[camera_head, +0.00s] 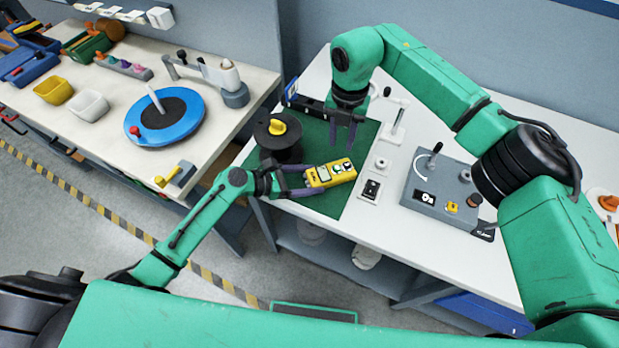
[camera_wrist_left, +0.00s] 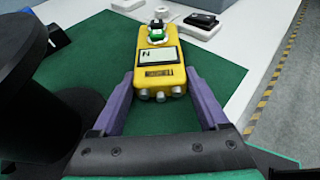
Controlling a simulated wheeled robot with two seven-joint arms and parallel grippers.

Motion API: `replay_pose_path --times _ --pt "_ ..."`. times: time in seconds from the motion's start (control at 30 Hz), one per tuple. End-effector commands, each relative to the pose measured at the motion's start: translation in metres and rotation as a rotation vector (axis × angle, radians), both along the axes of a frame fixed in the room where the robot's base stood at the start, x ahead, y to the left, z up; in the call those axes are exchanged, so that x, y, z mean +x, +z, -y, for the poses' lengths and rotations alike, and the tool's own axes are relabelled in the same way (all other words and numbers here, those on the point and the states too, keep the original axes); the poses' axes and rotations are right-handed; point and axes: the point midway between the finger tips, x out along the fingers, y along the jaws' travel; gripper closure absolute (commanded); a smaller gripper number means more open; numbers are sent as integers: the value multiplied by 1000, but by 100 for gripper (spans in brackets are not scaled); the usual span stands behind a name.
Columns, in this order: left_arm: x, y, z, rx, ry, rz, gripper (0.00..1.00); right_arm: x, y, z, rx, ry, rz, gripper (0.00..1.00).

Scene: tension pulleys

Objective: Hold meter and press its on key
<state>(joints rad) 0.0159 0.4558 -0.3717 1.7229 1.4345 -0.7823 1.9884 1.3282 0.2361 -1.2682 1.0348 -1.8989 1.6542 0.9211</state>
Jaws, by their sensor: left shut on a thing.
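The yellow meter (camera_head: 331,173) has a pale display and a green and white control area toward its far end. It is over the green mat (camera_head: 318,202); I cannot tell if it touches the mat. My left gripper (camera_head: 311,181) is shut on the meter's near end, one purple finger on each side. In the left wrist view the meter (camera_wrist_left: 158,62) points away from me, display up, between the fingertips (camera_wrist_left: 159,80). My right gripper (camera_head: 344,138) hangs pointing down above the mat, behind the meter, its fingers apart and empty.
A black spool with a yellow knob (camera_head: 277,127) stands left of the meter. A white stand (camera_head: 398,122), a small black switch (camera_head: 371,189) and a grey control box (camera_head: 440,190) are to the right. A second bench (camera_head: 215,110) with a blue disc (camera_head: 165,117) is at left.

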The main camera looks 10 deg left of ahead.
Motion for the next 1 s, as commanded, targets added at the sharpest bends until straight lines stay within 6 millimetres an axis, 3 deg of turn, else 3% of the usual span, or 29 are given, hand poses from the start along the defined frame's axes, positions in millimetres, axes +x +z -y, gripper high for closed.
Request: replay_pose_path --times 0.03,0.07,1.0 --pt "0 0 0 0 0 0 100 0 0 0 0 0 0 88" --pt "0 0 0 0 0 0 100 0 0 0 0 0 0 100" --pt "0 0 -1 1 1 0 100 0 0 0 0 0 0 100"
